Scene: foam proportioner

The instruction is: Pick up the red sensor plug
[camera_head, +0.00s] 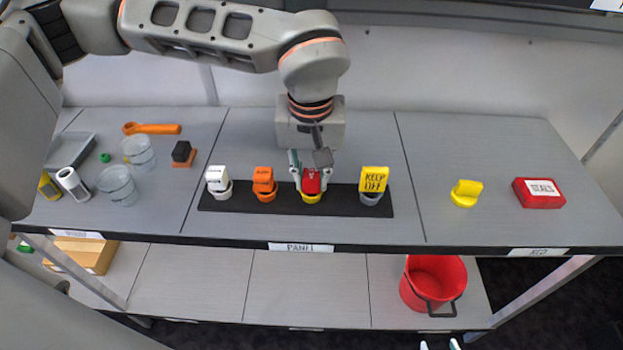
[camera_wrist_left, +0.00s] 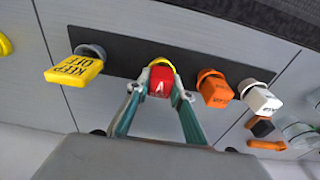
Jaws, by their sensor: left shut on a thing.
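The red sensor plug (camera_head: 311,182) sits upright in a yellow ring socket (camera_head: 311,198) on the black panel strip (camera_head: 335,203). It also shows in the left wrist view (camera_wrist_left: 161,82), with the yellow ring (camera_wrist_left: 160,62) behind it. My left gripper (camera_head: 311,174) comes down from above with its fingers on both sides of the red plug, shut on it. In the left wrist view the fingertips (camera_wrist_left: 161,88) flank the plug. The tip of my right gripper (camera_head: 438,345) barely shows at the bottom edge of the head view.
On the strip stand a white plug (camera_head: 217,178), an orange plug (camera_head: 263,180) and a yellow "KEEP OFF" plug (camera_head: 374,179). A yellow piece (camera_head: 466,192) and a red box (camera_head: 540,192) lie to the right. Clear cups (camera_head: 118,184) stand at left. A red bucket (camera_head: 433,280) is below.

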